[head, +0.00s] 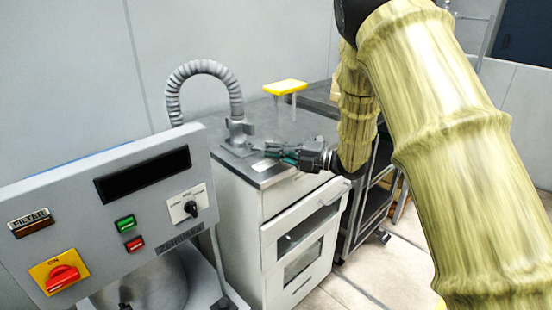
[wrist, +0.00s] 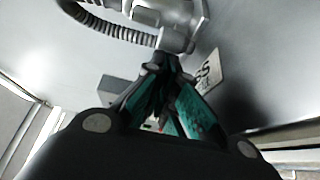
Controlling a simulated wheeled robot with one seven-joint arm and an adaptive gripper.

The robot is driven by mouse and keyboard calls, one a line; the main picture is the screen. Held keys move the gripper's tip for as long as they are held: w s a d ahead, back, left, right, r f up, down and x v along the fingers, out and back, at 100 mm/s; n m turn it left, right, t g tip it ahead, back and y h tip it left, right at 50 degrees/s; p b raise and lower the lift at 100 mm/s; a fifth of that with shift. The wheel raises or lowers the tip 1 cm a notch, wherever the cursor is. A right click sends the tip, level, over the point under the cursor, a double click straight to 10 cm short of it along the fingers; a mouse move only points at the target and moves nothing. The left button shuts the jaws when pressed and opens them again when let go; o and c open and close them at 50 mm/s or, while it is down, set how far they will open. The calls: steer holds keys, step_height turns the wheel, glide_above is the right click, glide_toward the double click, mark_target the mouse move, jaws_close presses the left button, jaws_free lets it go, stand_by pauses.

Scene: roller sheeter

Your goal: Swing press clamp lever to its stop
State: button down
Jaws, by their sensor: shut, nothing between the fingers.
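My gripper (head: 268,150) is shut and empty, low over the grey cabinet top, pointing left toward a grey metal fitting (head: 238,130) at the foot of a ribbed hose. In the wrist view my fingertips (wrist: 166,70) are together just below this fitting (wrist: 168,20). A short grey piece juts from the fitting's right side in the head view. I cannot tell whether it is the clamp lever, nor whether my fingertips touch the fitting. No other clear lever shows near my gripper.
The ribbed grey hose (head: 205,68) arches behind the fitting. A yellow-topped stand (head: 285,87) is farther back on the cabinet top (head: 310,128). A control panel (head: 110,205) with a red switch (head: 62,276) fills the left foreground. A dark cart (head: 372,190) stands right of the cabinet.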

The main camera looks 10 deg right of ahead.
steer(key=shift+w+d+b, duration=0.45)
steer(key=shift+w, duration=0.1)
stand_by(0.4)
